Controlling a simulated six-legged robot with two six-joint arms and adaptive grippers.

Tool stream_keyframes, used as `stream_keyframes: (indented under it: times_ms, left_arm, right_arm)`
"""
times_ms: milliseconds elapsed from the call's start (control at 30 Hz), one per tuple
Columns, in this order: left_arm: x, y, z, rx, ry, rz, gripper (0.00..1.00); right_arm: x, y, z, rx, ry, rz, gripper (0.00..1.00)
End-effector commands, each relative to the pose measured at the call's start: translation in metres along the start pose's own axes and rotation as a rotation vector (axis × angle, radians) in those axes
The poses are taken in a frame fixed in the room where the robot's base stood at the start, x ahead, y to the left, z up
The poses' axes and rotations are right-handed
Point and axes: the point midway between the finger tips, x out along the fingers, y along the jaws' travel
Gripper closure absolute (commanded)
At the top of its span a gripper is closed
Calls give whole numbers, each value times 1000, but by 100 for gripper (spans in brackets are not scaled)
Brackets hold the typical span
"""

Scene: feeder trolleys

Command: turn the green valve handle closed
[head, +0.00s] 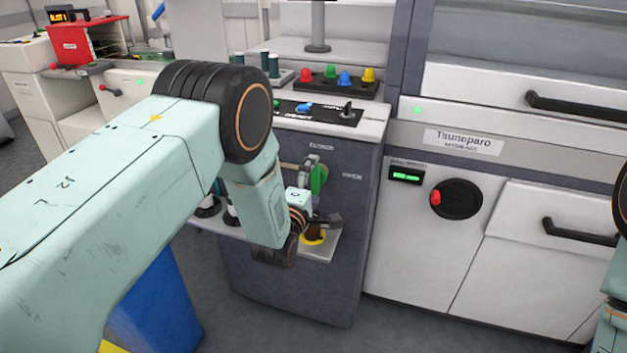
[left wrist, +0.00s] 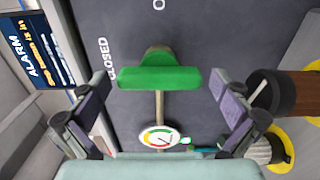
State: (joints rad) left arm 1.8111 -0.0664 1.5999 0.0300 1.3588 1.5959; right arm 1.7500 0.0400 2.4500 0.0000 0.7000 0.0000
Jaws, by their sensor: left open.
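The green valve handle (head: 319,178) is on the dark front panel of a cabinet, below a printed label. In the left wrist view the green handle (left wrist: 160,78) is a bar lying crosswise, its left end beside the word CLOSED. A second label starting with O is cut off at the top. My left gripper (head: 314,203) is open in front of the panel, just below the handle in the head view. In the left wrist view its fingers stand to the left and right of the bar, with gaps visible; contact does not show. My right gripper is outside the head view.
A round gauge (left wrist: 160,137) sits on the pipe below the handle. A dark brown cylinder (left wrist: 295,95) and yellow rings are close to the right finger. A small shelf (head: 322,250) juts from the cabinet. A blue bin (head: 158,305) stands on the floor at left.

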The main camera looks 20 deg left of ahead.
Motion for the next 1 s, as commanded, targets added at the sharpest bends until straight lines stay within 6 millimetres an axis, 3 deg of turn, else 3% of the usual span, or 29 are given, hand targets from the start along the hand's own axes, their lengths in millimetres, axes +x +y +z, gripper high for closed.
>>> stream_keyframes:
  times_ms: [233,367,800,1000]
  left_arm:
    - [-2,0,0,0,1,1,0]
    - [-12,0,0,1,1,-1,0]
    - [-90,0,0,0,1,-3,0]
    - [-114,0,0,0,1,-1,0]
  right_arm:
    - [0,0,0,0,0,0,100]
    - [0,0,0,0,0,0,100]
    - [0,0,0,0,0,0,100]
    - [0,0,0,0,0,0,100]
